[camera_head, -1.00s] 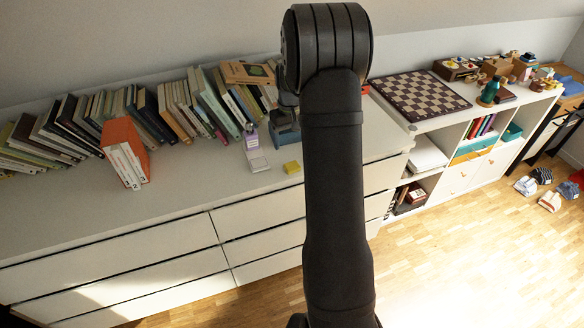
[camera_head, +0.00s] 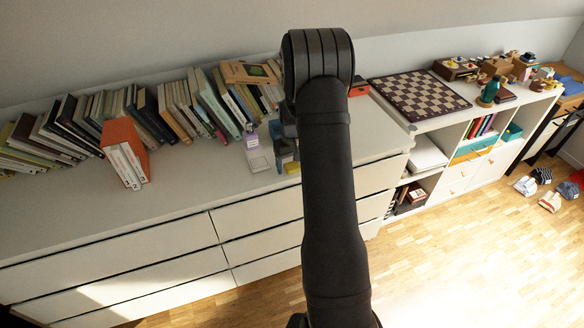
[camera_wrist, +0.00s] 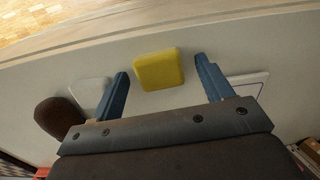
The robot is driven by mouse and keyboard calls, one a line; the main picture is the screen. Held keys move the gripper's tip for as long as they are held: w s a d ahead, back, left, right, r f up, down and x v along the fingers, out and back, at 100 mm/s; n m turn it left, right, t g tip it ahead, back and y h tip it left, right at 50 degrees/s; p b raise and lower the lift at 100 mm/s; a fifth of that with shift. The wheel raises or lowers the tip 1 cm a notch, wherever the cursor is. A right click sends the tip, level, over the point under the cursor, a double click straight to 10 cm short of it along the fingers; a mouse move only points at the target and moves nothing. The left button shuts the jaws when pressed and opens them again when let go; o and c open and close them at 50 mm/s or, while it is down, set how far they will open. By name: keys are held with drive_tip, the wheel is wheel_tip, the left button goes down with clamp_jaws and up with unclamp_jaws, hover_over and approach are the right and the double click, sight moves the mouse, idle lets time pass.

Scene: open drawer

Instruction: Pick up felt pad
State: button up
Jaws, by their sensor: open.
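The yellow square pad (camera_wrist: 160,70), which looks like the felt pad, lies flat on the dresser top. In the wrist view my gripper (camera_wrist: 162,66) is open, with a blue finger on each side of the pad and gaps at both sides. The pad sits level with the fingertips or just beyond them; I cannot tell the height gap. In the head view part of the pad (camera_head: 292,168) shows beside my gripper (camera_head: 282,155), and my arm hides the rest of that area.
A white and lilac item (camera_head: 256,158) lies left of the pad. A small white piece (camera_wrist: 88,95) and a dark brown rounded object (camera_wrist: 58,117) lie on its other side. Leaning books and an orange binder (camera_head: 124,148) stand farther left. The dresser's front edge is near.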

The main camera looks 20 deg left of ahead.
drive_tip(key=c, duration=1)
drive_tip(key=shift+c, duration=0.2)
drive_tip(key=shift+r, duration=0.15)
